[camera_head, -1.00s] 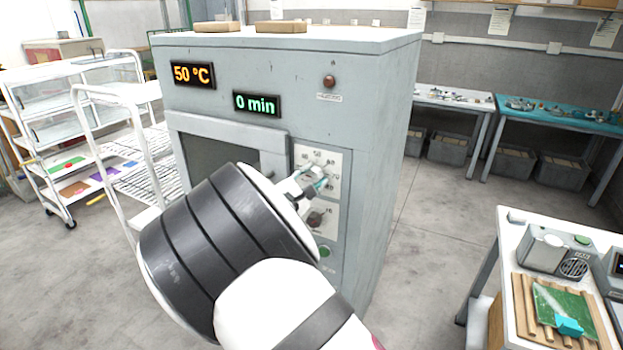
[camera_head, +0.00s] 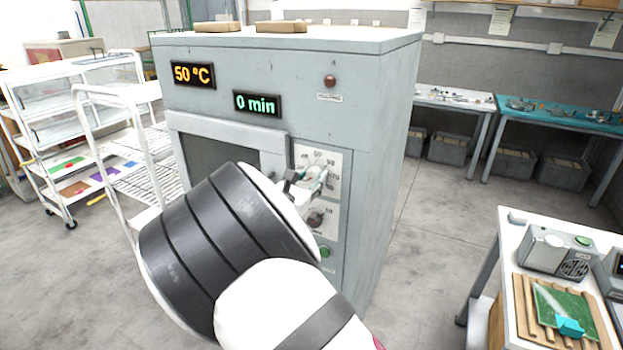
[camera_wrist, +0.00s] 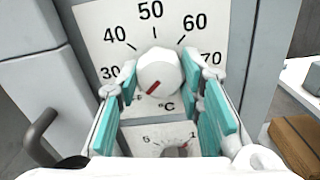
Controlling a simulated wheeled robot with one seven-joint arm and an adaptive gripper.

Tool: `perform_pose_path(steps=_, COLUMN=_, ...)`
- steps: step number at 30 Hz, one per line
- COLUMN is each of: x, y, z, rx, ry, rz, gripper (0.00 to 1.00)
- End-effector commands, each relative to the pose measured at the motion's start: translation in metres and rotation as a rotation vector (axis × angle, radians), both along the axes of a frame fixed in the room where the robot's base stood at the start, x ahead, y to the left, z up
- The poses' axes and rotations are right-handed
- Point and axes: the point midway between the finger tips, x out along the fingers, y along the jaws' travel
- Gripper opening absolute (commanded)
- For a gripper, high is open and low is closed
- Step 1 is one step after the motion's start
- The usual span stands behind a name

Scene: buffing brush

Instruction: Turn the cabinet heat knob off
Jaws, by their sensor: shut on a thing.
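The white round heat knob (camera_wrist: 157,70) sits on the cabinet's dial plate, with numbers from 30 to 70 and °C around it. Its red pointer line is aimed down and to the left, below the 30, at a small label partly hidden by a finger. My gripper (camera_wrist: 161,80) has its teal-padded fingers on either side of the knob and is shut on it. In the head view my gripper (camera_head: 306,182) is at the upper dial of the grey cabinet (camera_head: 375,130), and the knob is mostly hidden there.
A second knob (camera_wrist: 176,151) sits just below. The displays read 50 °C (camera_head: 193,74) and 0 min (camera_head: 257,104). A dark red lamp (camera_head: 330,81) is above the dials. A door handle (camera_wrist: 42,128) is at left. A white trolley (camera_head: 110,110) stands left; a worktable (camera_head: 512,235) is right.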

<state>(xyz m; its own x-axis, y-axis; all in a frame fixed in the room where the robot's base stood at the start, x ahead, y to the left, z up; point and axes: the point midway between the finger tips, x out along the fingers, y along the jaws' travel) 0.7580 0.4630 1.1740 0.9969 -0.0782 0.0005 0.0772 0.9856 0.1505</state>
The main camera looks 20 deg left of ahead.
Motion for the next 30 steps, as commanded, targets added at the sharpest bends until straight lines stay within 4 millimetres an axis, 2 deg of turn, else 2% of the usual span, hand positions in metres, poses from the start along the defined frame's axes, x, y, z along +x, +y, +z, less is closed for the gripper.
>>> perform_pose_path(steps=19, x=-0.0007, y=0.0004, z=-0.0020, rx=-0.057, ry=0.008, rz=0.002, gripper=0.06)
perform_pose_path(steps=20, x=-0.0007, y=0.0004, z=-0.0020, rx=-0.057, ry=0.008, rz=0.002, gripper=0.36)
perform_pose_path(steps=22, x=-0.0006, y=0.0003, z=-0.0019, rx=-0.057, ry=0.007, rz=0.001, gripper=0.52)
perform_pose_path(steps=30, x=-0.0003, y=0.0001, z=-0.0008, rx=-0.055, ry=0.005, rz=0.000, gripper=0.54)
